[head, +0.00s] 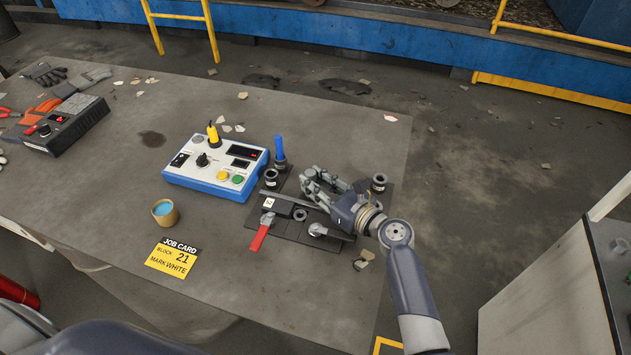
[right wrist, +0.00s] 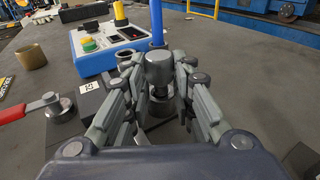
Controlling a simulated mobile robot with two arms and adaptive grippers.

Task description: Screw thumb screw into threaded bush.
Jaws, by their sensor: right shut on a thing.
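My right gripper (head: 312,183) is over the far part of the dark fixture plate (head: 285,232). In the right wrist view the gripper (right wrist: 160,82) is shut on a grey metal thumb screw (right wrist: 158,68), its round head upright between the fingers. A grey round collar (right wrist: 162,104) shows directly under the screw and looks like the threaded bush. I cannot tell how far the screw sits in it. In the head view the fingers mostly hide both. My left gripper is out of view.
A red-handled lever (head: 260,232), a silver knob (head: 318,230) and dark round sockets (head: 379,182) stand close around the gripper. A blue pin (head: 279,149) and a blue-white control box (head: 215,168) are to the left. A cup (head: 165,212) and job card (head: 172,258) lie nearer.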

